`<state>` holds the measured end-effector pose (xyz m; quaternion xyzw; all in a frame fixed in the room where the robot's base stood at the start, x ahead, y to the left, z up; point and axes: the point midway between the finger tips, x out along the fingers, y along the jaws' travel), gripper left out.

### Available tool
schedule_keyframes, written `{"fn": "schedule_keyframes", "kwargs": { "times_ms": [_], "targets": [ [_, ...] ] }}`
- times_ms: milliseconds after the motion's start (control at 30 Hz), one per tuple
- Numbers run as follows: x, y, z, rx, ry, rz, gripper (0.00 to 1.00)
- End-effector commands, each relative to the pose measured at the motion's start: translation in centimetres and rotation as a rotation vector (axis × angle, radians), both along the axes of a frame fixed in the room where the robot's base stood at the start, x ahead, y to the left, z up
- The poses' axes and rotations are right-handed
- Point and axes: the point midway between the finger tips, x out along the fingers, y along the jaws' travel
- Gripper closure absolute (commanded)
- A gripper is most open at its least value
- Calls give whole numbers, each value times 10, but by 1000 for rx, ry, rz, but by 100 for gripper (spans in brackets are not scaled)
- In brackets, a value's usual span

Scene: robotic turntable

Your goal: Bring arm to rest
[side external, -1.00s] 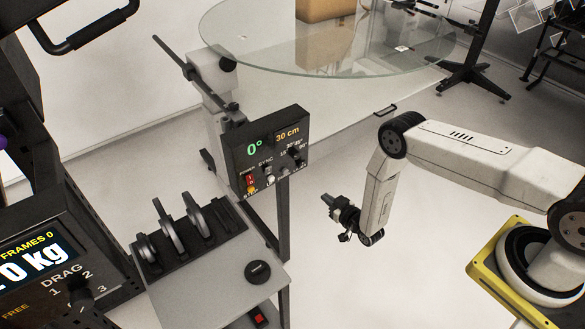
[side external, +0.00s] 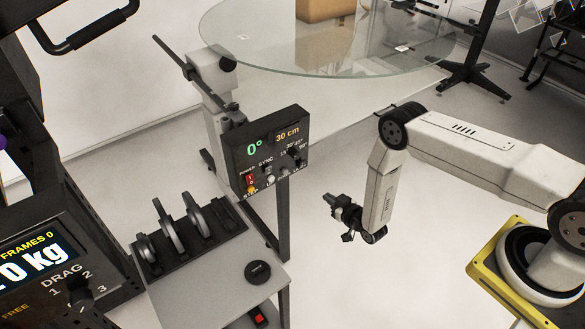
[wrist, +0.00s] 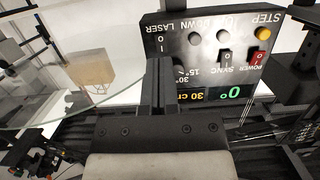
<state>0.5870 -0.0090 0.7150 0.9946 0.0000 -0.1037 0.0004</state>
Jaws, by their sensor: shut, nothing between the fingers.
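My gripper (side external: 330,202) is in the middle of the side external view, pointing left, below and to the right of the black control box (side external: 268,150). It is apart from the box, with floor visible between them. In the wrist view my gripper (wrist: 161,62) shows as a dark closed finger pair in front of the control box (wrist: 208,45), which appears upside down. The fingers are shut and hold nothing. They hide part of the box face. The box display reads 0° and 30 cm.
A round glass turntable (side external: 250,55) stands at the back, with a cardboard box (side external: 325,10) on or behind it. A grey cart (side external: 225,270) with a black knob (side external: 258,272) stands left of my gripper. A display console (side external: 35,260) is at far left. Floor below my gripper is clear.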

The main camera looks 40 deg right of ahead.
Motion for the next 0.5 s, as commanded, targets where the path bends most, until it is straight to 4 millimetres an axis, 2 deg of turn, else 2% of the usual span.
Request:
{"fn": "schedule_keyframes", "kwargs": {
  "times_ms": [200,500],
  "targets": [
    [25,0,33,-2,92,0,100],
    [42,1,84,-3,250,0,100]
  ]
}}
